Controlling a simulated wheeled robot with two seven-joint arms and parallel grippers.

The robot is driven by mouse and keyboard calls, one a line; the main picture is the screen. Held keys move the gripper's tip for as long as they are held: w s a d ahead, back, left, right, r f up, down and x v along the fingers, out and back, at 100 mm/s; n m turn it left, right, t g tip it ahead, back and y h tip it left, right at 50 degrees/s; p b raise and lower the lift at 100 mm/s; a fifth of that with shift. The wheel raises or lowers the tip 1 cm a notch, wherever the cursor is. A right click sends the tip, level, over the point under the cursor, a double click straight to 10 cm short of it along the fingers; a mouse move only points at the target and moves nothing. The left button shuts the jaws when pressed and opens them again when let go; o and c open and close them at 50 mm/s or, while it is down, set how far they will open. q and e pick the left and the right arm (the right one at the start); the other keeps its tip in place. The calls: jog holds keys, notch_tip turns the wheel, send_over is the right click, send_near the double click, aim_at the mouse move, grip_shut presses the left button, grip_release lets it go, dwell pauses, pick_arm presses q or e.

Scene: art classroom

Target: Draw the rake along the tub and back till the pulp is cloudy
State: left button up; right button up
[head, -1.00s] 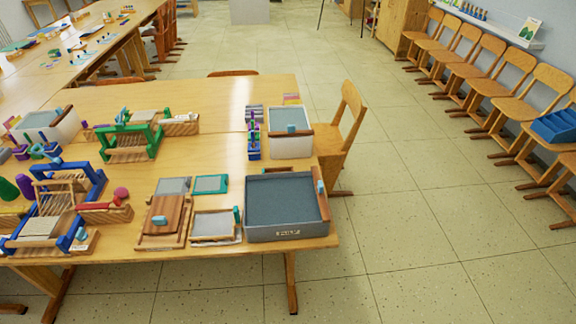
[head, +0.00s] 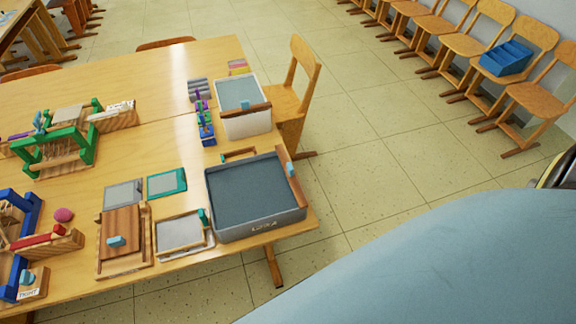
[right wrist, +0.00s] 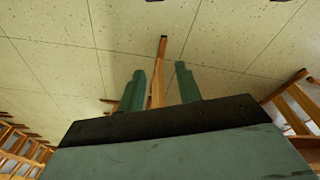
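A grey tub (head: 262,230) with a flat dark blue-grey surface inside stands at the table's front right corner in the head view. A wooden bar with a light blue grip, likely the rake (head: 299,189), lies along the tub's right rim. My right gripper (right wrist: 159,68) is open and empty in the right wrist view, with floor and wooden legs beyond its green fingers. The right wrist view does not show the tub or rake. My left gripper is in neither current view.
A white-walled tub (head: 246,126) with another wooden bar stands behind. Left of the grey tub lie a framed screen (head: 180,233) and a wooden press board (head: 123,232). A chair (head: 293,95) stands at the table's right side.

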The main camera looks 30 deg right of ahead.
jog(key=w+d+r+n+t+h, duration=0.1)
jog(key=w+r, duration=0.3)
jog(key=r, duration=0.8)
jog(key=w+r+n+t, duration=0.1)
jog(key=w+r, duration=0.2)
jog(key=r, duration=0.9)
jog(key=n+t+h+b, duration=0.2)
jog(key=n+t, duration=0.7)
jog(key=n, duration=2)
send_near(292, 170)
jog(key=x, duration=1.1)
jog(key=shift+w+d+f, duration=0.1)
jog(key=shift+w+f, duration=0.05)
jog(key=shift+w, duration=0.15)
jog(key=shift+c, duration=0.3)
grip_shut()
